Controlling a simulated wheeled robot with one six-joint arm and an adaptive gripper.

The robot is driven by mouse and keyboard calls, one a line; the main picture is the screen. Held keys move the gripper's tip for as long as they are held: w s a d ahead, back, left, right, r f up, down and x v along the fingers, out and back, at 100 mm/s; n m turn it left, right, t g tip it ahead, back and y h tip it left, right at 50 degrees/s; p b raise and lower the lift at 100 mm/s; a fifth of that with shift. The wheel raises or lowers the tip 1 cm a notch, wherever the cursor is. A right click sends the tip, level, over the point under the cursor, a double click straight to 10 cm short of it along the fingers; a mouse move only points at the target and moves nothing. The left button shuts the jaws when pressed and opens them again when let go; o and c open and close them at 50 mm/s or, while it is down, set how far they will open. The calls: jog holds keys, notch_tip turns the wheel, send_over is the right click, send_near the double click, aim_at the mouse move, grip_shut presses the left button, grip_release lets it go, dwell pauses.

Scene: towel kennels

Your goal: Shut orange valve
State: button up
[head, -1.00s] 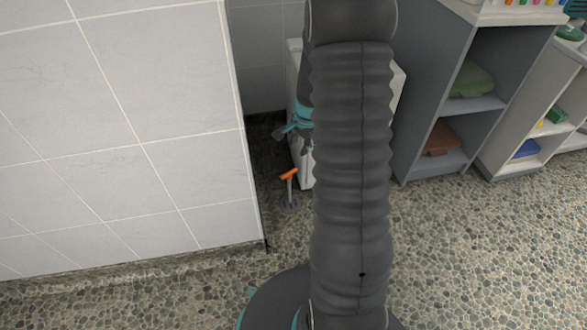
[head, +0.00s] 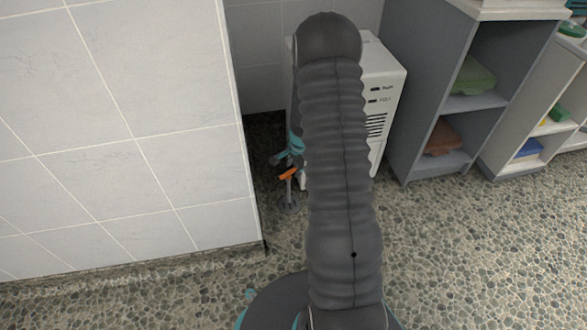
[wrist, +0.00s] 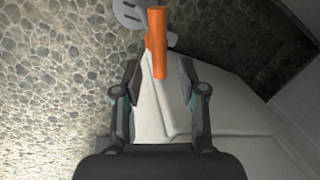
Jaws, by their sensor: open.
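The orange valve (head: 288,174) is a short orange handle on a grey floor-mounted stem, low beside the white cabinet. In the wrist view the orange handle (wrist: 158,42) stretches away from near the fingertips, with its grey base partly behind it. My gripper (wrist: 160,80) is open, and the near end of the handle lies between or just above its fingertips; I cannot tell the height gap. In the head view my gripper (head: 284,160) shows just behind and left of the handle, partly hidden by my arm.
A white cabinet (head: 385,90) with vents stands right behind the valve. A tiled wall (head: 130,130) closes the left side. Grey shelves (head: 425,110) with folded towels (head: 443,138) stand at the right. The pebbled floor (head: 460,260) in front is clear.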

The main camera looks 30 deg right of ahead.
jog(key=shift+f, duration=0.25)
grip_shut()
jog(key=shift+r+m+p, duration=0.3)
jog(key=shift+m+p, duration=0.2)
jog(key=shift+p, duration=0.5)
jog(key=m+p, duration=0.1)
jog(key=p, duration=0.1)
jog(key=shift+s+r+p, duration=0.1)
jog(key=shift+s+p, duration=0.1)
jog(key=shift+p, duration=0.2)
jog(key=m+p, duration=0.1)
jog(key=p, duration=0.2)
jog(key=m+p, duration=0.1)
jog(key=p, duration=0.2)
jog(key=shift+s+a+m+h, duration=0.15)
jog(key=shift+m+h, duration=0.15)
jog(key=shift+h, duration=0.1)
jog(key=shift+m+p, duration=0.3)
jog(key=shift+p, duration=0.55)
jog(key=shift+f, duration=0.35)
